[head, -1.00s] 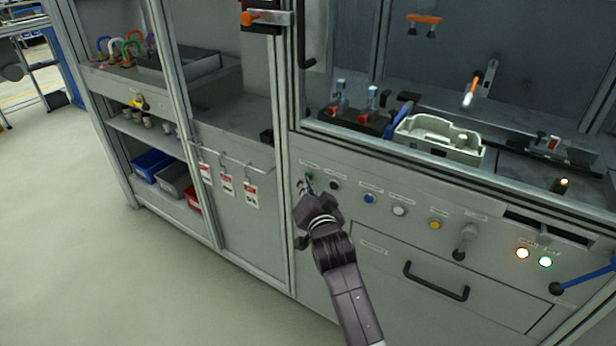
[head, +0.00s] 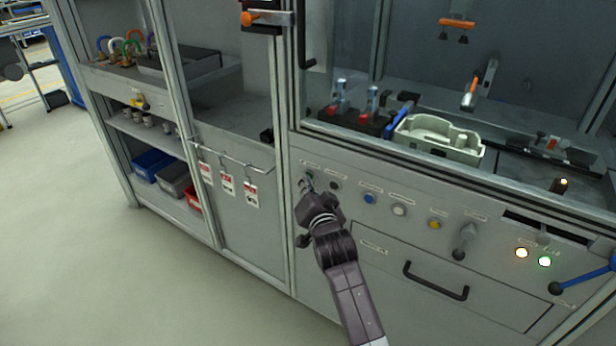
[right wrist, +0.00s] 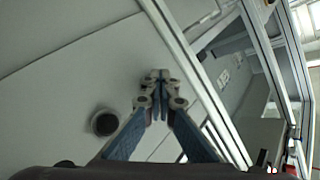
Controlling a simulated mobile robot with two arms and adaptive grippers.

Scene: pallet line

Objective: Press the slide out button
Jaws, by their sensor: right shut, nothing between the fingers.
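A row of buttons runs along the grey front panel (head: 385,232). It holds a black button (head: 334,185), a blue button (head: 369,199), a white button (head: 400,209) and a yellow button (head: 435,224). Their labels are too small to read, so I cannot tell which is the slide out button. My right gripper (head: 308,184) is shut and empty, its tips at the leftmost button position and largely hiding it. In the right wrist view the closed fingertips (right wrist: 156,78) point at the panel, with a dark round button (right wrist: 105,122) beside them. Contact is unclear. My left gripper is out of view.
A lever knob (head: 465,240), two lit lamps (head: 533,257) and a drawer handle (head: 436,281) are to the right. A cabinet post (head: 281,215) stands close left of the gripper. A pale tray (head: 438,137) lies behind the glass. The floor at left is clear.

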